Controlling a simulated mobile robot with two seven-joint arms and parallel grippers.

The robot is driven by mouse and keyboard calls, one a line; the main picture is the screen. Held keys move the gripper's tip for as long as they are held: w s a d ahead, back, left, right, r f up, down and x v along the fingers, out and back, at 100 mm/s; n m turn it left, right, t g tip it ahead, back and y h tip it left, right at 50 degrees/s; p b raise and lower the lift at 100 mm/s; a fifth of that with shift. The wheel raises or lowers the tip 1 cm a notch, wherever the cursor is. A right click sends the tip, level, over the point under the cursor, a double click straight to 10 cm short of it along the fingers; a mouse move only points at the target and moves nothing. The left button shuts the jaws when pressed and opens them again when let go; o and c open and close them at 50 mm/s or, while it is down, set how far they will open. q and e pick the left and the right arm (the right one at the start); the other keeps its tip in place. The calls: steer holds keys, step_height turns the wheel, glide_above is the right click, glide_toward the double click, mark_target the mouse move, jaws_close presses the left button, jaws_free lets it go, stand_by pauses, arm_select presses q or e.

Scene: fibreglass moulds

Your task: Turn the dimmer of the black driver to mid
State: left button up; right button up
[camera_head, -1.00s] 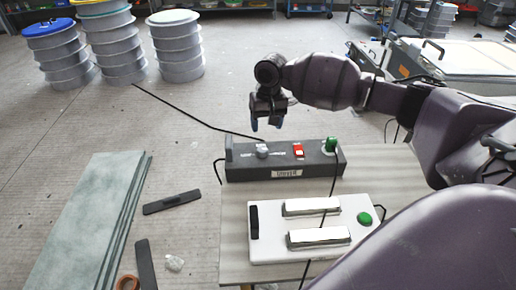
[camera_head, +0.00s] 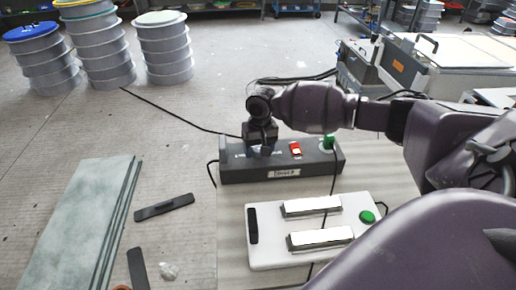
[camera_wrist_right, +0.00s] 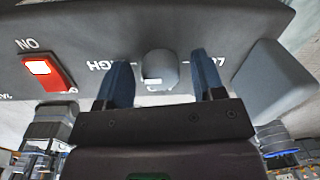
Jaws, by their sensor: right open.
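The black driver (camera_head: 315,170) is a long dark box with a label on its front, on the table in the head view. My right gripper (camera_head: 262,150) is over its left part and hides the dimmer there. In the right wrist view the dimmer knob (camera_wrist_right: 160,68) is grey and round, with HIGH printed to its left and LOW to its right. The open blue fingers of the right gripper (camera_wrist_right: 160,62) are on either side of the knob, with gaps showing. A pale mark shows at the knob's lower edge; its exact setting is unclear. My left gripper is not in view.
A red switch (camera_wrist_right: 40,70), marked ON, is beside the dimmer. A green connector (camera_head: 329,142) with a black cable is at the driver's right end. A white board (camera_head: 262,258) with two metal bars and a green button (camera_head: 367,217) is in front. Green-grey sheets (camera_head: 75,225) lie left.

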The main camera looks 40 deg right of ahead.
steer(key=c, duration=0.9)
